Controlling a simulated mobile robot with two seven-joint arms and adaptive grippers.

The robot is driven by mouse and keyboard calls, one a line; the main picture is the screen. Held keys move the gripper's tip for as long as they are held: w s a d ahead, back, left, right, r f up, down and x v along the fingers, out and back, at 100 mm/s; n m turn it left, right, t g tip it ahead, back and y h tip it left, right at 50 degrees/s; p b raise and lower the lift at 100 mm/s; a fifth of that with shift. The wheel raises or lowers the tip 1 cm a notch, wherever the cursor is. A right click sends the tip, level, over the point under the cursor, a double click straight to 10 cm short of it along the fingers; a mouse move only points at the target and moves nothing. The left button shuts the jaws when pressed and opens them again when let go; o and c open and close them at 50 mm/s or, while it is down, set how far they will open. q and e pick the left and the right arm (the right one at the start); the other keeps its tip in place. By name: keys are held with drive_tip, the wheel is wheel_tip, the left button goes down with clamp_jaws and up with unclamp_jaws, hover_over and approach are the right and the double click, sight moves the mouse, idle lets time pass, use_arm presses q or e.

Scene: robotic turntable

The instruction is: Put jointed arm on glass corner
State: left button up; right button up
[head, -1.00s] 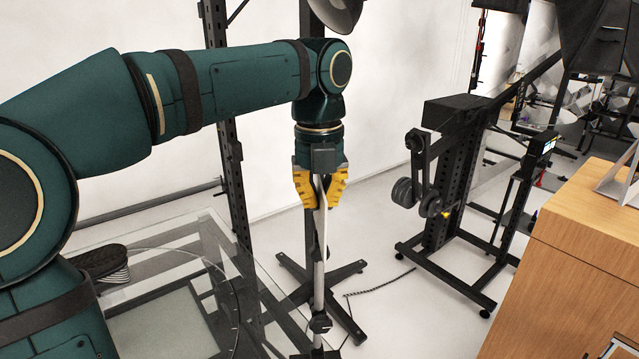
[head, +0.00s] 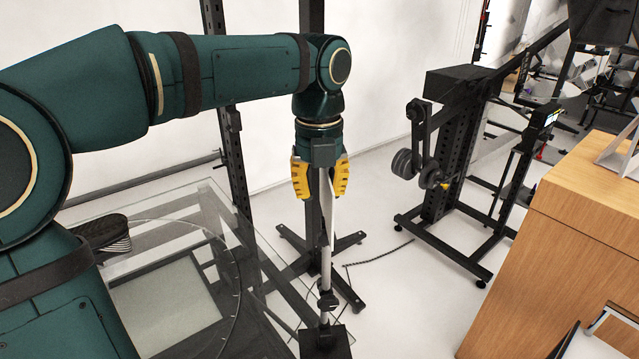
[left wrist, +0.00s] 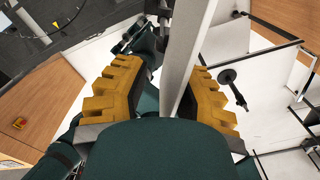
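The jointed arm (head: 325,270) is a thin silver bar with a black joint low down and a black square base at its lower end. It hangs upright below my left gripper (head: 320,180), whose yellow fingers are closed around its upper part. In the left wrist view the silver bar (left wrist: 186,55) runs between the yellow fingers (left wrist: 165,105). The glass table (head: 190,205) is at the lower left, and its far right corner lies left of the held arm. My left arm hides part of the glass. My right gripper is not in view.
A black shoe-like object (head: 100,232) lies on the glass. A black upright stand (head: 320,225) is behind the jointed arm. A black weight rig (head: 450,150) and a wooden cabinet (head: 560,250) stand to the right. Floor between them is clear apart from a cable.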

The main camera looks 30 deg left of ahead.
use_arm(q)
drive_tip(key=shift+o, duration=0.3)
wheel_tip(320, 180, up, 12)
drive_tip(key=p, duration=0.2)
idle(0.3)
drive_tip(key=shift+s, duration=0.1)
idle(0.4)
